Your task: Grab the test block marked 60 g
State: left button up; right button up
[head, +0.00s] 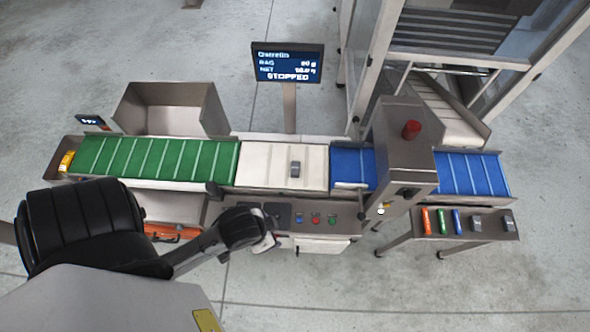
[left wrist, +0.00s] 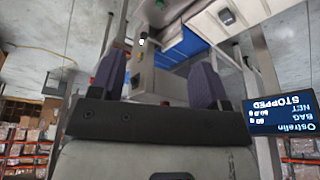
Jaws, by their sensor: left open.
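A small grey block (head: 295,169) stands on the white weighing belt (head: 262,165). Two similar grey blocks, one (head: 476,224) and another (head: 508,224), sit at the right end of the side shelf. Their markings are too small to read, so I cannot tell which is marked 60 g. My left gripper (head: 270,243) is in front of the control panel, below and left of the block on the belt, apart from it. In the left wrist view its two fingers (left wrist: 158,82) are spread with nothing between them. My right gripper is not in view.
A green belt (head: 160,158) leads in from the left; blue belts (head: 468,174) run through a steel housing (head: 402,140) with a red lamp. Orange, green and blue sticks share the shelf (head: 450,233). A display (head: 288,63) reads STOPPED. An open steel bin (head: 170,108) stands behind.

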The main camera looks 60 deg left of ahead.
pick_arm(q)
jog(key=o, duration=0.6)
jog(key=shift+c, duration=0.2)
